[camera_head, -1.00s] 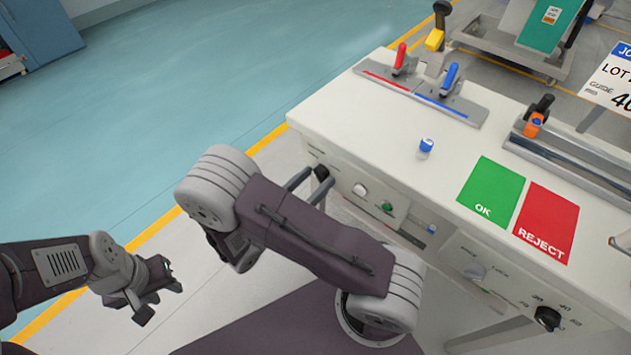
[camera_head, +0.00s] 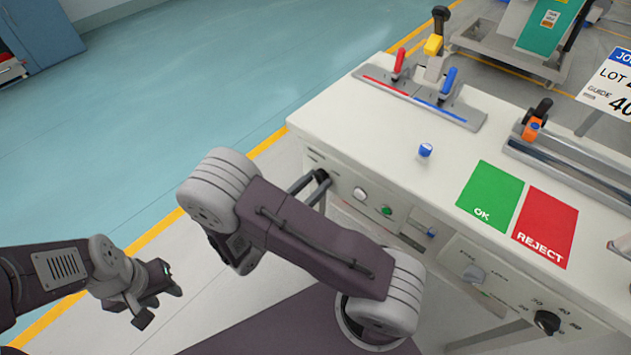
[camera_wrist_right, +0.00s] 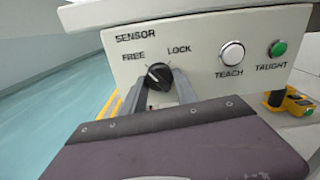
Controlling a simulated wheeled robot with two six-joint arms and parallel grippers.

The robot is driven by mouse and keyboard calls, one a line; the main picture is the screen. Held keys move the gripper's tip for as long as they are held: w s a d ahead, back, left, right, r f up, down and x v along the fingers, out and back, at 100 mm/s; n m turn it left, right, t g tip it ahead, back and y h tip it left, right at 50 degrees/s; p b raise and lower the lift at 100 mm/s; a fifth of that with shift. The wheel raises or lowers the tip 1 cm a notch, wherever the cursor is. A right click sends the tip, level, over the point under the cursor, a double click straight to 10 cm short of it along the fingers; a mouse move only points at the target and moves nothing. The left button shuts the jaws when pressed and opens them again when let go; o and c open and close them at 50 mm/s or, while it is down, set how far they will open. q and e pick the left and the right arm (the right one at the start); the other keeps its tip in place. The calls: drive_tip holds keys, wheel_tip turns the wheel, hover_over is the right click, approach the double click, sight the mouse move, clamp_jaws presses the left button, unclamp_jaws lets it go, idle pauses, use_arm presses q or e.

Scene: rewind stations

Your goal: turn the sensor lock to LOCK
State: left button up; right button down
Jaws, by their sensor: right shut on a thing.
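The sensor lock is a black round knob (camera_wrist_right: 158,76) below the printed words FREE and LOCK on the white panel. It also shows at the panel's left end in the head view (camera_head: 321,175). My right gripper (camera_wrist_right: 160,90) has one finger on each side of the knob and is shut on it; its fingers also show in the head view (camera_head: 308,186). The knob's exact pointer angle is hard to read. My left gripper (camera_head: 162,298) is open and empty, out over the floor, away from the bench.
A white TEACH button (camera_wrist_right: 232,53) and a green TAUGHT button (camera_wrist_right: 277,48) are right of the knob. The white bench top (camera_head: 370,130) overhangs the panel. A small blue-capped item (camera_head: 425,151) and a green OK pad (camera_head: 490,196) are on top.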

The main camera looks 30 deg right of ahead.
drive_tip(key=shift+w+r+m+b, duration=0.1)
drive_tip(key=shift+m+b, duration=0.05)
drive_tip(key=shift+m, duration=3.95)
drive_tip(key=shift+w+m+b, duration=0.1)
drive_tip(key=shift+m+b, duration=0.05)
drive_tip(key=shift+m, duration=3.95)
drive_tip(key=shift+a, duration=0.1)
drive_tip(key=c, duration=0.9)
unclamp_jaws()
drive_tip(key=shift+c, duration=0.2)
drive_tip(key=p+v, duration=0.2)
drive_tip(key=v, duration=0.7)
